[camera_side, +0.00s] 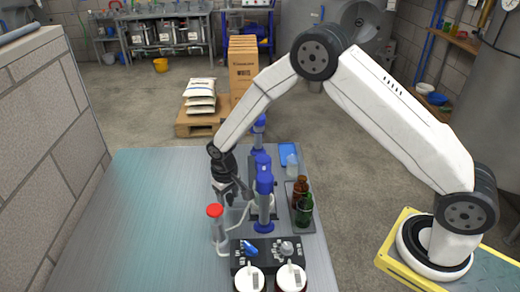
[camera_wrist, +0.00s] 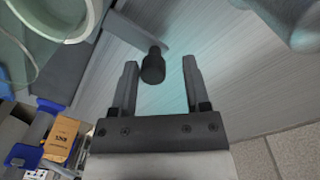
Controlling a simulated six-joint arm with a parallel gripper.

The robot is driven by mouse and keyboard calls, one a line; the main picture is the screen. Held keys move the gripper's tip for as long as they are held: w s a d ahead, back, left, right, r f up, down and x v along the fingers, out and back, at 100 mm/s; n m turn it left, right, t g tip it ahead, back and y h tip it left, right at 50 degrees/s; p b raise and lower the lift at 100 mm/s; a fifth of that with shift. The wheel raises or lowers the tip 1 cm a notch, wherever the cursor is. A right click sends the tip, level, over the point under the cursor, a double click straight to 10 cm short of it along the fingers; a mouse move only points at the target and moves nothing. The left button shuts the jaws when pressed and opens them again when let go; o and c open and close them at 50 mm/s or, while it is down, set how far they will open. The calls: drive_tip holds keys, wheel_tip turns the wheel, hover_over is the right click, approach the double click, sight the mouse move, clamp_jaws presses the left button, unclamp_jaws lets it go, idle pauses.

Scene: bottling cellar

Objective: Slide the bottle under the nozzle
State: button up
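My gripper (camera_wrist: 160,64) is open, its two fingers spread wide. In the side view my gripper (camera_side: 231,190) is low over the metal table, left of the blue-capped columns. In the wrist view a short dark knob-like piece (camera_wrist: 153,68) on a grey bar shows between the fingers; I cannot tell whether it is the nozzle. I see no contact with the fingers. A brown bottle (camera_side: 299,191) and a green bottle (camera_side: 305,209) stand upright to the right. No bottle is clearly visible between the fingers; the area below my gripper is partly hidden.
Blue-capped columns (camera_side: 264,185) stand close right of my gripper. A red-capped post (camera_side: 216,226) is just in front. A black control box (camera_side: 262,250) and two white-lidded jars (camera_side: 249,280) are nearer the camera. The left of the table (camera_side: 150,220) is clear, beside a block wall (camera_side: 45,115).

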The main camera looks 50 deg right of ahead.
drive_tip(key=shift+d, duration=0.15)
drive_tip(key=shift+r, duration=3.85)
drive_tip(key=shift+r, duration=0.1)
